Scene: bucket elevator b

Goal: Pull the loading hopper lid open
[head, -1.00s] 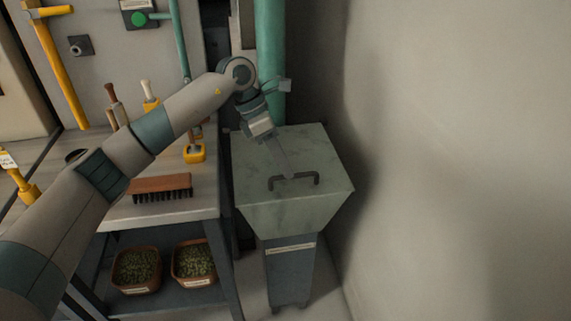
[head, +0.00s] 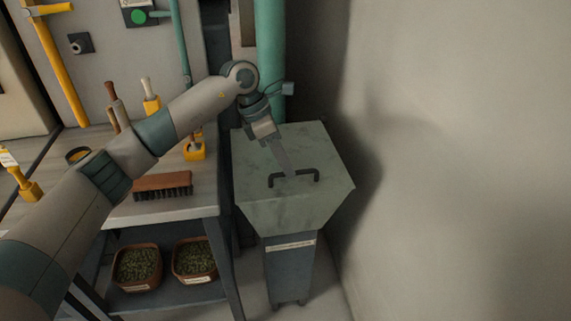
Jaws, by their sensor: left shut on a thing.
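The loading hopper (head: 290,214) is a grey-green bin on a dark stand, against the wall right of the bench. Its flat lid (head: 310,148) lies closed on top. A dark bar handle (head: 304,184) sits near the lid's front edge. My left gripper (head: 289,172) reaches down over the lid from behind the handle, its fingertips shut on the handle's bar. The fingers hide part of the handle. My right gripper is not in view.
A workbench (head: 180,213) stands left of the hopper with a brush (head: 163,186) and yellow-handled tools on it. Two bins of pellets (head: 137,267) sit on its lower shelf. A green pipe (head: 269,50) rises behind the hopper. A bare wall (head: 450,160) closes off the right.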

